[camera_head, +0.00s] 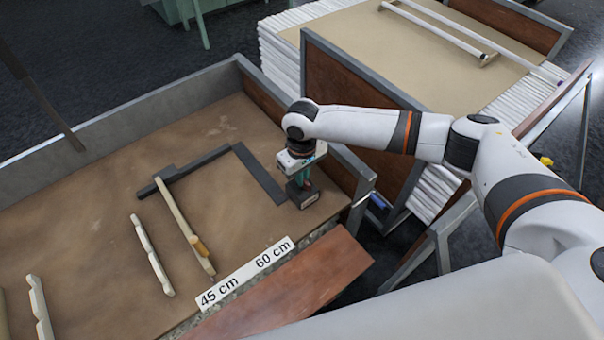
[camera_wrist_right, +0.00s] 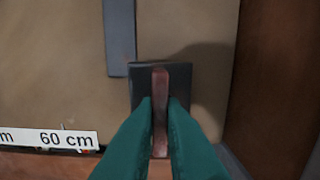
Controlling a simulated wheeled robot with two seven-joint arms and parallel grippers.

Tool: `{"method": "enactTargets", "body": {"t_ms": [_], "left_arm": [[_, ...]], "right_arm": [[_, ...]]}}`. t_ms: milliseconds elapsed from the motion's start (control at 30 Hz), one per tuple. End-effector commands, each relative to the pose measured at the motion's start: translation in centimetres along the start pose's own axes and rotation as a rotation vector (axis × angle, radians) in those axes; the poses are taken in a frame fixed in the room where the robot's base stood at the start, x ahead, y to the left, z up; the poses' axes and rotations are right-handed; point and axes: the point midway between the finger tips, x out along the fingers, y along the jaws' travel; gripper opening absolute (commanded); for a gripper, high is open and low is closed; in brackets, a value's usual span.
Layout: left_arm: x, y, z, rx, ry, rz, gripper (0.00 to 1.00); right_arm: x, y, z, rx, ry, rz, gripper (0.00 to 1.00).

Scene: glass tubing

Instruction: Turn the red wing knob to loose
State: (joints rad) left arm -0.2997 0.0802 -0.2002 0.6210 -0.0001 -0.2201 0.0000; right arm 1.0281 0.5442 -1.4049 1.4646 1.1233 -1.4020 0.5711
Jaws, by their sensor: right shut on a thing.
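The red wing knob (camera_wrist_right: 160,112) shows in the right wrist view as an upright dark-red bar above a dark square block (camera_wrist_right: 180,75). My right gripper (camera_wrist_right: 160,106) has its two teal fingers against the knob's two sides and is shut on it. In the head view my right gripper (camera_head: 304,188) points down at the block (camera_head: 303,201), near the right end of the tray's front edge. The knob itself is hidden there by the gripper. My left gripper is not in view.
A dark flat bar (camera_head: 260,174) ends beside the block. A label reading 45 cm and 60 cm (camera_head: 245,273) lies along the front edge. Wooden strips (camera_head: 152,255) lie to the left. A brown wall (camera_wrist_right: 270,80) stands close on the right.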

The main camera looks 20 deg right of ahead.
Motion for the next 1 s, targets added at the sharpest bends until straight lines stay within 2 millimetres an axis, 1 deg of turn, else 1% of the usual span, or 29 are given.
{"method": "enactTargets", "body": {"t_ms": [267, 467, 700, 1000], "left_arm": [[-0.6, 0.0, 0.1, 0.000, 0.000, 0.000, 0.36], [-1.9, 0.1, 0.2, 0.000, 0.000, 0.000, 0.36], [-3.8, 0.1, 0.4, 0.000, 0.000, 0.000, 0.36], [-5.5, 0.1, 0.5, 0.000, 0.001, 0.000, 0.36]], "right_arm": [[-0.2, 0.0, 0.0, -0.037, 0.000, 0.001, 0.00], [-0.4, 0.0, 0.0, -0.144, 0.002, 0.002, 0.00], [-0.4, 0.0, 0.0, -0.353, 0.002, 0.001, 0.00], [-0.3, 0.0, 0.0, -0.637, 0.000, 0.001, 0.00]]}}
